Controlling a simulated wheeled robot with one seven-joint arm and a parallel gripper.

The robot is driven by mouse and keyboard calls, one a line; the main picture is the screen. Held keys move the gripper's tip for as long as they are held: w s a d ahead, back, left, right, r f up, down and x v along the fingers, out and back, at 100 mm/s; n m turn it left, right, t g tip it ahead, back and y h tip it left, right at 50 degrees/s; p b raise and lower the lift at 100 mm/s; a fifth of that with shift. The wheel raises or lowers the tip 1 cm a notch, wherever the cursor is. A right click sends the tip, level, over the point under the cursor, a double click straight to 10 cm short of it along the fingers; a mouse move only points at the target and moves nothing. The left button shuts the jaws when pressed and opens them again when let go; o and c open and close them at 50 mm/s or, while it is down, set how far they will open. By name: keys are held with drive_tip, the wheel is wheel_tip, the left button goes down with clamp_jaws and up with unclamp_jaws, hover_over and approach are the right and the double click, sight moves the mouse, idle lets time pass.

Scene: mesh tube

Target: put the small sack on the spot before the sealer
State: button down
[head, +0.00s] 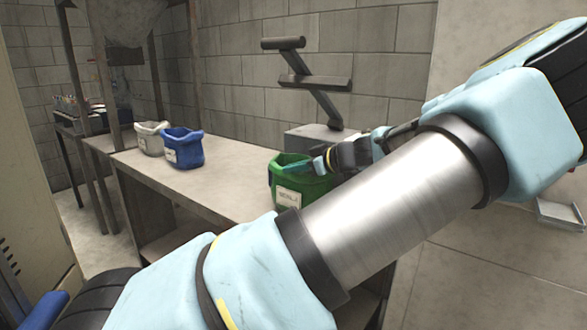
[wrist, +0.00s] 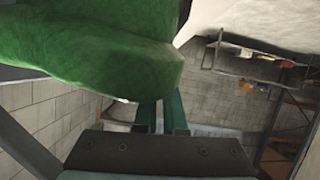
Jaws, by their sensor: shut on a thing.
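The green sack (head: 289,196) has a white label and is near the right part of the bench, in front of the sealer (head: 322,82). My gripper (head: 300,166) is shut on its upper rim. In the wrist view the green sack (wrist: 95,50) fills the upper left, close to the teal fingers (wrist: 162,108). A blue sack (head: 183,148) and a whitish sack (head: 150,138) stand upright further left on the bench. The spot before the sealer is not visible. My arm hides the green sack's lower right, and I cannot tell if its base touches the bench.
The bench (head: 215,187) has bare top between the blue and green sacks. A metal post (head: 109,75) with a hopper above stands at its far left. A rack (head: 78,112) with small items is behind it. A small tray (head: 558,214) is at the far right.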

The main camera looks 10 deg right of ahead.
drive_tip(key=shift+r, duration=0.1)
drive_tip(key=c, duration=0.9)
unclamp_jaws()
